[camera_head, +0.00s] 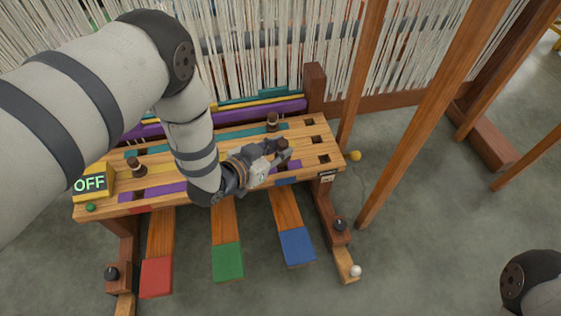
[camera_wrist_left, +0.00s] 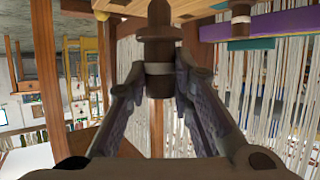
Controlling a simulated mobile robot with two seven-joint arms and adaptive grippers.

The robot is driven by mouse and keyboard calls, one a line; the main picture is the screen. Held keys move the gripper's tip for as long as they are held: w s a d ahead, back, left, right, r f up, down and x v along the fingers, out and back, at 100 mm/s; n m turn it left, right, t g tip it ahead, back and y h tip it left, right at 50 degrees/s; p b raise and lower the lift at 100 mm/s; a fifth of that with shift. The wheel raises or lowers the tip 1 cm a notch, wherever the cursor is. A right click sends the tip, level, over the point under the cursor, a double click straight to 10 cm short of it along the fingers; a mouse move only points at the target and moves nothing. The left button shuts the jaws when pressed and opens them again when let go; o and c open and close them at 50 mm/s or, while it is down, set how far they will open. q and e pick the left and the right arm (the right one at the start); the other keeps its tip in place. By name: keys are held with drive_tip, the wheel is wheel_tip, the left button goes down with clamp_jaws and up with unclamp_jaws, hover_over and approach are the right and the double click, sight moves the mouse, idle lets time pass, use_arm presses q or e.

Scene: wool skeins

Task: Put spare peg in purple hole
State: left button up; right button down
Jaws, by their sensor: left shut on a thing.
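My left gripper (camera_head: 280,152) is over the right part of a wooden board (camera_head: 228,147) with teal, yellow and purple stripes. It is shut on a dark brown peg (camera_head: 284,143) with a pale band, which also shows between the fingers in the left wrist view (camera_wrist_left: 158,52). The purple stripe (camera_head: 165,190) runs along the board's near side, partly hidden by my arm and gripper. I cannot tell whether the held peg's end is in a hole. Other brown pegs stand at the teal stripe (camera_head: 272,121) and at the left (camera_head: 136,167). My right gripper is out of view.
Dark square holes (camera_head: 324,158) line the board's right end. A yellow box marked OFF (camera_head: 92,181) sits at the left end. Red (camera_head: 156,277), green (camera_head: 227,262) and blue (camera_head: 297,245) treadles project in front. Loom posts (camera_head: 425,110) stand to the right.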

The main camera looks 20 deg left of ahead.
use_arm(q)
drive_tip(key=shift+w+a+f+b, duration=0.2)
drive_tip(key=shift+w+f+b, duration=0.1)
drive_tip(key=shift+w+f, duration=0.45)
wheel_tip(320, 180, down, 4)
drive_tip(key=shift+w+a+b, duration=0.1)
drive_tip(key=shift+b, duration=0.75)
drive_tip(key=shift+r, duration=0.2)
drive_tip(key=shift+f, duration=0.6)
drive_tip(key=o, duration=0.9)
drive_tip(key=shift+c, duration=0.2)
